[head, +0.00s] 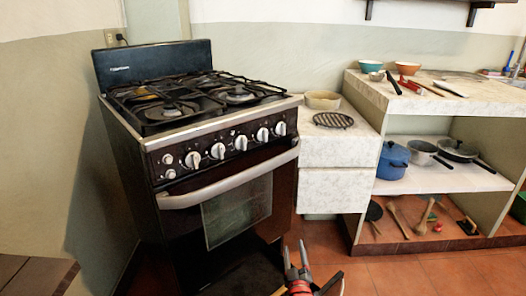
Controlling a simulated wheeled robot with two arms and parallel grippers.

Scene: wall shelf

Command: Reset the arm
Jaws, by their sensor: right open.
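My right gripper (295,254) shows at the bottom middle of the head view. Its two grey fingers point up and stand apart, with nothing seen between them. It is low, in front of the lower right part of the stove (226,208), and it looks clear of it. Whether it touches anything below the picture edge is hidden. My left gripper is not in view.
Bowls (370,66) and utensils lie on the upper counter. A blue pot (393,160) and pans sit on the shelf below. A wall shelf (425,12) is cut off above. Floor (400,276) is clear at lower right.

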